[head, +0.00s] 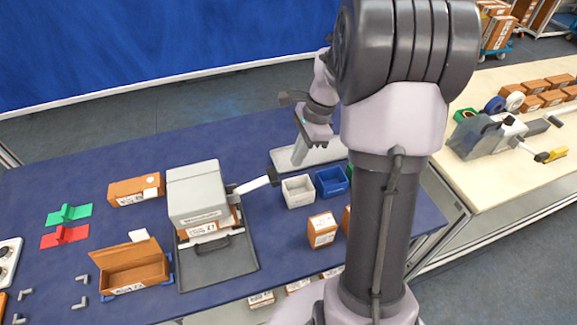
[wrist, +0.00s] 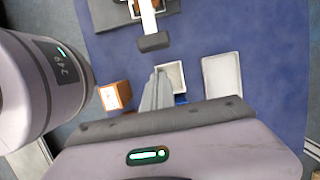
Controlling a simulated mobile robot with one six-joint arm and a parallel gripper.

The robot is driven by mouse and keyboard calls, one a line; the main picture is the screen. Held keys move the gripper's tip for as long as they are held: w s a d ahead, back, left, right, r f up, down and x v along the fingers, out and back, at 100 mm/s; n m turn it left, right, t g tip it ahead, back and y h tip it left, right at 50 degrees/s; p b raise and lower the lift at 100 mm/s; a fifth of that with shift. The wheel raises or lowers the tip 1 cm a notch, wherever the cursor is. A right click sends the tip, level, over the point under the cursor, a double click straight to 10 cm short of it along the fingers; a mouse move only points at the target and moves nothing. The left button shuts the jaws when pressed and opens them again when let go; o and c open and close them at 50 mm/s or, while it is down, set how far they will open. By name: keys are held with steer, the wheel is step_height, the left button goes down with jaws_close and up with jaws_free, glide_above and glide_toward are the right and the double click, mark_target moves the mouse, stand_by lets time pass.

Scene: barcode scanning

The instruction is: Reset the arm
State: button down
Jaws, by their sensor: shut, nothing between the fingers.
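The fingers appear clear of the table and of the bins below.
Below are a white bin (head: 298,191), a blue bin (head: 332,182), a white tray (wrist: 221,78) and a carton (head: 322,230). A grey press-like machine (head: 195,190) has a lever reaching toward the bins. An open brown box (head: 135,275) stands front left.

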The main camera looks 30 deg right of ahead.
steer(key=shift+d+v, duration=0.2)
steer(key=shift+v, duration=0.85)
steer(key=s+a+r+n+t+h+b, duration=0.1)
steer(key=s+a+r+n+b, duration=0.1)
steer(key=s+a+n, duration=0.3)
steer(key=s+a+r+n+t+b, duration=0.1)
steer(key=a+r+n+b, duration=0.1)
steer(key=a, duration=0.5)
steer(key=s+a+r+n+t+h+b, duration=0.1)
steer(key=s+a+r+n+b, duration=0.1)
steer(key=a+n, duration=0.3)
steer(key=s+a+f+n+t+b, duration=0.1)
steer(key=s+a+n, duration=0.4)
steer(key=s, duration=0.3)
steer(key=shift+a+f+t+y+b, duration=0.3)
steer(key=shift+a+y, duration=0.1)
steer(key=shift+a, duration=0.35)
